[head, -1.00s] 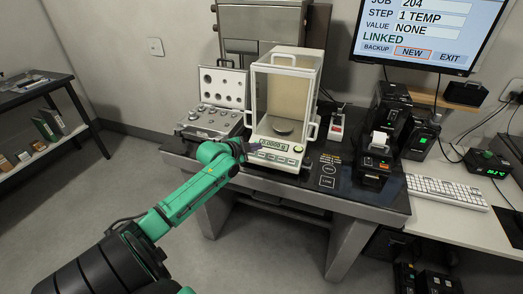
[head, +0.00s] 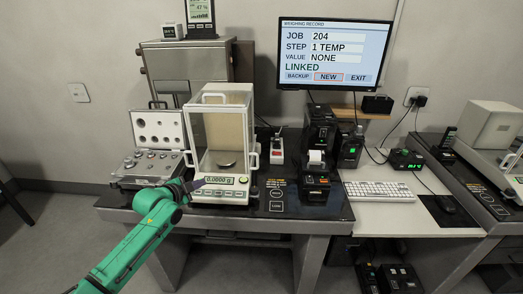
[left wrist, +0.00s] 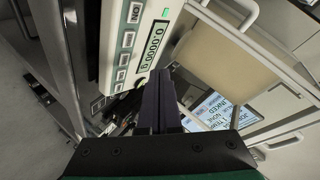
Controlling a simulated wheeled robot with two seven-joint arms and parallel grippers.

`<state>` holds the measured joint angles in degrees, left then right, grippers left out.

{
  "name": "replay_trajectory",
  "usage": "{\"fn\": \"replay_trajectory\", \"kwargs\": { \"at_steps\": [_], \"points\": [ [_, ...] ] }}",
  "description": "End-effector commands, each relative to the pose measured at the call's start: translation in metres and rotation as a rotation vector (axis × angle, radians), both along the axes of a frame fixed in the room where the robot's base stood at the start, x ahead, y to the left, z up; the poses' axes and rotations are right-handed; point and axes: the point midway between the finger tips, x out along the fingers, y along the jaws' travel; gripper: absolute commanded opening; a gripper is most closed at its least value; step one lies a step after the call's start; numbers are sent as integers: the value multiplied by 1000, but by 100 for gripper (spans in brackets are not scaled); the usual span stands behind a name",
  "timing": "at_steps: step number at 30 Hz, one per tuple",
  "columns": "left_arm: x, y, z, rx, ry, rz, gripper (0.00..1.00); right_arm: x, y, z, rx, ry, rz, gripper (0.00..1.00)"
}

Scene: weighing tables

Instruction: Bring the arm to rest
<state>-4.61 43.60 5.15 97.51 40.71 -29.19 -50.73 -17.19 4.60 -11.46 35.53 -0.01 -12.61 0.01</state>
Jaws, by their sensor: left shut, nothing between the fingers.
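My left arm is green and comes in from the lower left in the head view. My left gripper (head: 198,184) is at the front left of the analytical balance (head: 219,188), by its display and keys. In the left wrist view its dark fingers (left wrist: 160,100) are shut together with nothing between them. The balance display reads 0.0000 g, and it also shows in the left wrist view (left wrist: 153,45). The glass draft shield stands over a round pan (head: 226,160) that looks empty. Whether the fingertips touch the balance, I cannot tell. My right gripper is not in view.
An open case of weights (head: 160,130) stands left of the balance. A printer (head: 316,165), a small red and white device (head: 277,150) and a keyboard (head: 380,191) are to the right. The monitor (head: 335,55) shows JOB 204, 1 TEMP, NONE, LINKED. Free floor lies in front of the table.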

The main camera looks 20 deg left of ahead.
Motion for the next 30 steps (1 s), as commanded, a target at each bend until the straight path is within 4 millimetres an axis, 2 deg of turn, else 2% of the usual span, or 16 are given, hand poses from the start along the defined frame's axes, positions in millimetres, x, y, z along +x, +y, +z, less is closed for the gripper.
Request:
{"fn": "replay_trajectory", "kwargs": {
  "at_steps": [3,5,8,9,12,16,21,24,30],
  "points": [
    [-1,-2,-2,-4,5,-1,0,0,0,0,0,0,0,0],
    [-5,-13,-11,-22,32,-6,0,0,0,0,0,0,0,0],
    [-25,-52,-44,-90,143,-13,0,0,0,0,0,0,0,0],
    [-38,-73,-60,-128,203,-8,0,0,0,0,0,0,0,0],
    [-75,-119,-89,-214,348,29,0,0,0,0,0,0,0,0],
    [-120,-160,-107,-302,492,111,0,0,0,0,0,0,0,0],
    [-176,-193,-111,-404,635,265,0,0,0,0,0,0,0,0],
    [-206,-205,-107,-459,701,371,0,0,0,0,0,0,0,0],
    [-260,-215,-93,-558,796,600,0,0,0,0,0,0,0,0]
  ]
}}
